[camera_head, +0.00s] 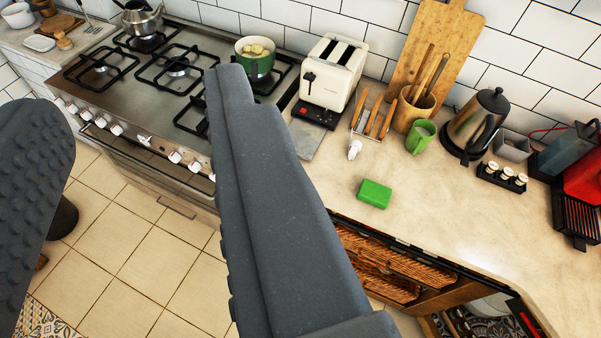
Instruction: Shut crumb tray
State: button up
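A cream toaster (333,72) with two dark slots and a black base stands on the counter, right of the stove. A flat grey plate (307,139), which looks like the crumb tray, sticks out from the toaster's base toward the front edge of the counter. Its left end is close to or partly hidden by my right finger in the picture. My gripper (134,95) is open and empty. One ridged grey finger is at the left edge, and the other crosses the middle, in front of the stove and counter. Neither finger visibly touches the tray.
A toast rack (372,122) with a small white item stands right of the tray. A green sponge (374,193), green mug (420,136), utensil pot (414,110) and kettle (476,124) are farther right. A green pot (256,58) sits on the stove. Open floor lies below.

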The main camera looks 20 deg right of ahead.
aim_at(307, 134)
jog(key=z, duration=0.4)
jog(key=i, duration=0.5)
jog(key=z, duration=0.5)
jog(key=k, duration=0.85)
jog(key=z, duration=0.25)
jog(key=i, duration=1)
jog(key=z, duration=0.1)
